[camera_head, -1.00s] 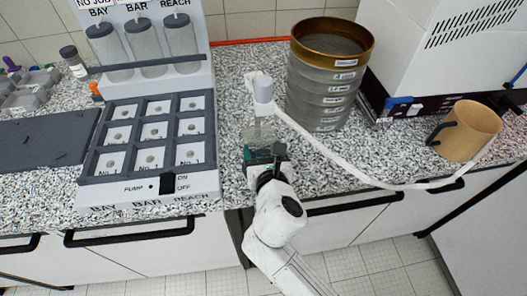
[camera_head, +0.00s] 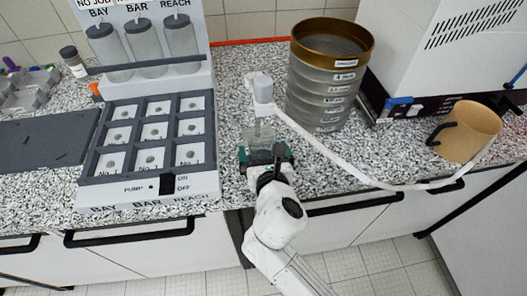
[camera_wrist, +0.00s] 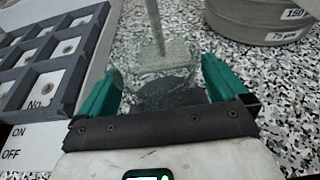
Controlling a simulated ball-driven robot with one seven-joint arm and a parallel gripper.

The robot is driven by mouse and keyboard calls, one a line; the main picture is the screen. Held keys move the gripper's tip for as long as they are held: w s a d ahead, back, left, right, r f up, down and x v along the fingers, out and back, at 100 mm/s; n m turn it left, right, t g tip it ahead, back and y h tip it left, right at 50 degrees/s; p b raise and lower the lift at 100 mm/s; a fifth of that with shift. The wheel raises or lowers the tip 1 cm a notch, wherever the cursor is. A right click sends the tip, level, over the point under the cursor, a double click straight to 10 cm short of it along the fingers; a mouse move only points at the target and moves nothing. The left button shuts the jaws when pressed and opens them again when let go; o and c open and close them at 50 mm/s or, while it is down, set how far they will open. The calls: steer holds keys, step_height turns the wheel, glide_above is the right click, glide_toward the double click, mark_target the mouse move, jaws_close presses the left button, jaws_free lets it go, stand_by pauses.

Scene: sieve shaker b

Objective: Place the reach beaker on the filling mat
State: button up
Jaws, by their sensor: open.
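A clear glass beaker (camera_head: 259,136) stands on the speckled counter to the right of the white station; no name is readable on it. My gripper (camera_head: 266,153) is open at its near side. In the wrist view the beaker (camera_wrist: 162,88) shows between the two green fingers, with gaps that are hard to judge through the glass. A clear tube (camera_wrist: 156,28) reaches down into or behind it, below a white nozzle head (camera_head: 263,90).
The station's grid tray (camera_head: 148,182) stands between mat and beaker, with BAY, BAR and REACH bottles (camera_head: 178,45) behind it. A sieve stack (camera_head: 322,85) stands at the back right. A white hose (camera_head: 350,170) runs right toward a tan jug (camera_head: 468,132).

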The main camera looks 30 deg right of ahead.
steer(key=v, duration=1.2)
steer(key=shift+f, duration=0.1)
